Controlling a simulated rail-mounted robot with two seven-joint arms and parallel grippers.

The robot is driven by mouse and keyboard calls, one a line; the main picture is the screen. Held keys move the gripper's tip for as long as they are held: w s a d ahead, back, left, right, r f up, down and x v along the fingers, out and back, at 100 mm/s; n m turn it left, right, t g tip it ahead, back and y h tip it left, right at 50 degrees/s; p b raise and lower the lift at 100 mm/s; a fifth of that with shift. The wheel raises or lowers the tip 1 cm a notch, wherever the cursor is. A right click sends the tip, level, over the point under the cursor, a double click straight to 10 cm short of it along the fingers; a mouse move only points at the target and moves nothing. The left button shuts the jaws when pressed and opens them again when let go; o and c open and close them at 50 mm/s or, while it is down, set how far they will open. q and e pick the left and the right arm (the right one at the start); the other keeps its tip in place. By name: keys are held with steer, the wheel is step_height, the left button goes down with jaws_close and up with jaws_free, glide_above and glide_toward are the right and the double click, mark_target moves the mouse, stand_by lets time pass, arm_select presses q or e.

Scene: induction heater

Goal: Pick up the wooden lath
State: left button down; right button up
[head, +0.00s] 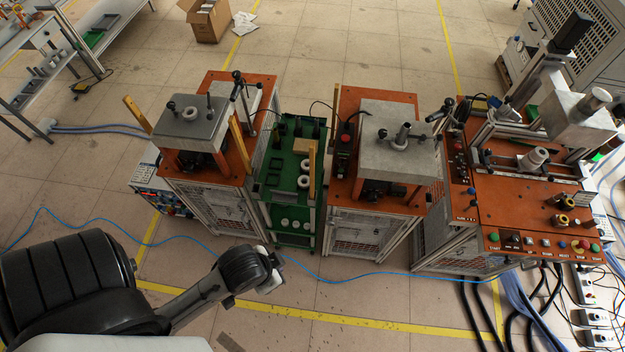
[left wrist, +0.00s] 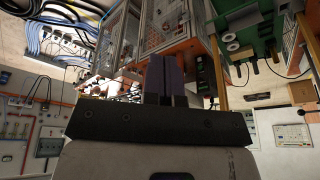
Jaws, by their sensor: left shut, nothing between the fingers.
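Several thin upright wooden laths show in the head view. One lath (head: 138,114) is at the left stove unit's left side, and another lath (head: 240,138) is at its right side. A third lath (head: 311,162) stands by the green cart's right edge, and a fourth lath (head: 335,104) is at the middle unit's back left. My left gripper (head: 273,266) is low in front of the green cart, apart from all the laths. Its dark fingers (left wrist: 166,78) are shut and empty in the left wrist view. My right gripper is out of view.
The green cart (head: 290,218) stands between two orange-topped units (head: 208,178) (head: 375,200). A control bench (head: 545,215) with buttons is at the right. Blue cables cross the tiled floor. An open cardboard box (head: 208,22) is at the back. Floor in front is mostly clear.

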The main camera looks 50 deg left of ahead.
arm_select(q)
steer(key=c, duration=1.8)
jaws_free()
steer(key=o, duration=0.8)
